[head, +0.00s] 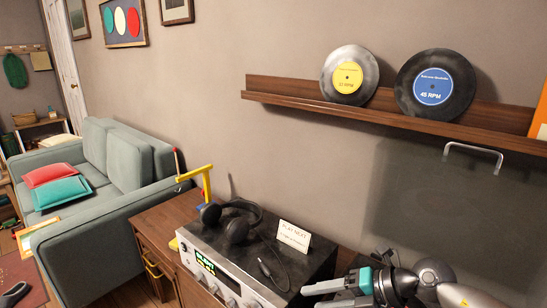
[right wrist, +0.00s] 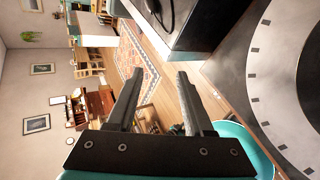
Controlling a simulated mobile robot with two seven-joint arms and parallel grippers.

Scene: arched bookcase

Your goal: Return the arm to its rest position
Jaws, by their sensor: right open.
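My right gripper (head: 312,290) is at the lower right of the head view, near the front right of the silver amplifier. In the right wrist view the same gripper (right wrist: 160,74) has its two fingers apart, with only the distant floor and rug between them. It holds nothing. A dark disc with a pale ring and tick marks (right wrist: 272,85) shows beside the gripper at the right of the right wrist view. My left gripper is not in view.
The amplifier (head: 213,283) carries headphones (head: 236,229) and a small card (head: 293,236). A smoky panel with a metal handle (head: 472,148) stands at the right below the wall shelf (head: 390,112). Two records (head: 350,75) (head: 433,88) lean on the shelf. A sofa (head: 105,200) is at left.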

